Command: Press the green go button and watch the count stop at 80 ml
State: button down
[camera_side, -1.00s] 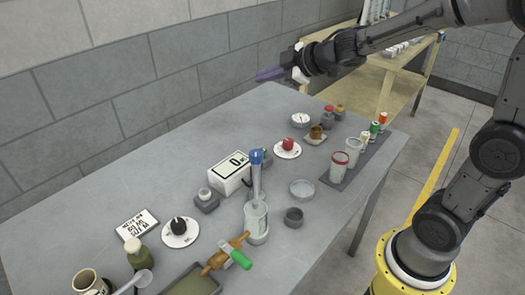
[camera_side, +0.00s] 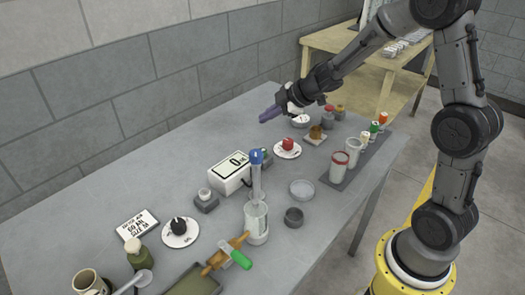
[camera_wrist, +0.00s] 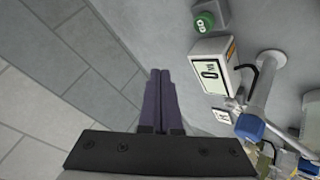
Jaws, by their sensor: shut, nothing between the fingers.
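The green go button (camera_wrist: 204,21) sits on a small grey box near the top of the wrist view. In the side view only a bit of dark green (camera_side: 266,156) shows behind the blue-capped cylinder. The white counter box (camera_side: 230,171) reads 0 and stands beside the button; it also shows in the wrist view (camera_wrist: 211,72). My gripper (camera_side: 268,115) has purple fingers, is shut and empty, and is in the air toward the far end of the table. The fingers also show in the wrist view (camera_wrist: 161,74), left of and apart from the counter and button.
The blue-capped cylinder (camera_side: 256,180) stands upright close to the counter. A grey box with a white button (camera_side: 205,198) is on the counter's other side. A dial with a red knob (camera_side: 288,147) stands nearby. The grey wall (camera_side: 120,80) runs along the table; bare tabletop (camera_side: 150,185) lies left of the counter.

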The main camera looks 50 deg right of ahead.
aim_at(266, 151)
jog(key=shift+f, duration=4.35)
jog(key=shift+f, duration=0.1)
jog(key=shift+f, duration=0.3)
jog(key=shift+f, duration=0.5)
jog(key=shift+r, duration=0.9)
jog(key=shift+r, duration=0.1)
jog(key=shift+r, duration=2.45)
